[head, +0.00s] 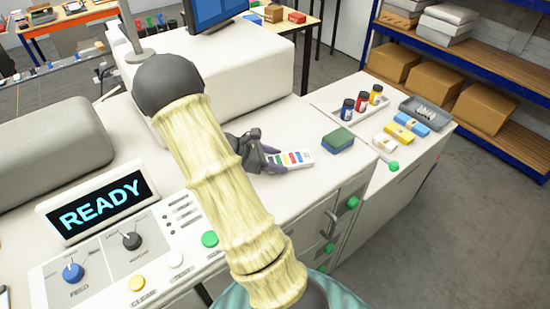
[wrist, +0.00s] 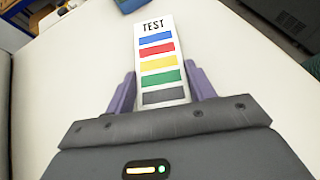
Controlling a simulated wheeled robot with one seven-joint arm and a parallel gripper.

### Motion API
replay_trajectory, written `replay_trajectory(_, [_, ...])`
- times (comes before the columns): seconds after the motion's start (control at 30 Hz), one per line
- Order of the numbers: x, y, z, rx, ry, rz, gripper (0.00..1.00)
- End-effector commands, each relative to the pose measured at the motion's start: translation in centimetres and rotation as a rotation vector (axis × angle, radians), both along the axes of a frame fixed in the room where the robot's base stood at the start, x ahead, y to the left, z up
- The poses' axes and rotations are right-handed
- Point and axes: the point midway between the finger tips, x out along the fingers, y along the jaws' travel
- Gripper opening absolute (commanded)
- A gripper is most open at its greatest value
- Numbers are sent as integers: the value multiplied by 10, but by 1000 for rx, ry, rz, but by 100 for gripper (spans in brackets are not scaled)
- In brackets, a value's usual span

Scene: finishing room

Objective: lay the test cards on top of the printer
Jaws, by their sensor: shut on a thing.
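The test cards (wrist: 160,60) form a white strip with the word TEST and coloured bars, seen in the wrist view. My gripper (wrist: 163,92) is shut on them, with a purple finger on each long side near the dark bar. In the head view the cards (head: 291,158) are at my gripper (head: 274,158), over the white top of the printer (head: 310,193). I cannot tell whether the cards touch that surface. My arm hides part of the printer top and panel.
A green and blue sponge-like block (head: 338,140) lies right of the cards. A white tray (head: 333,104) with small bottles and a grey tray (head: 408,106) stand further right. A READY display (head: 100,204) stands at the left. White surface is free around the cards.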

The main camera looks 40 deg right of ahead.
Motion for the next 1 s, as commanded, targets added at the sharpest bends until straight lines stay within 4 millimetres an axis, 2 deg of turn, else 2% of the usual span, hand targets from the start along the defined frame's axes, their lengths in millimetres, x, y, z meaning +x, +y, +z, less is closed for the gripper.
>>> replay_trajectory(0.27, [1,1,-2,0,-1,3,29])
replay_trajectory(0.3, [1,1,-2,0,-1,3,56])
replay_trajectory(0.4, [1,1,-2,0,-1,2,76])
replay_trajectory(0.77, [1,1,2,0,-1,2,76])
replay_trajectory(1.0, [14,23,14,0,-6,4,76])
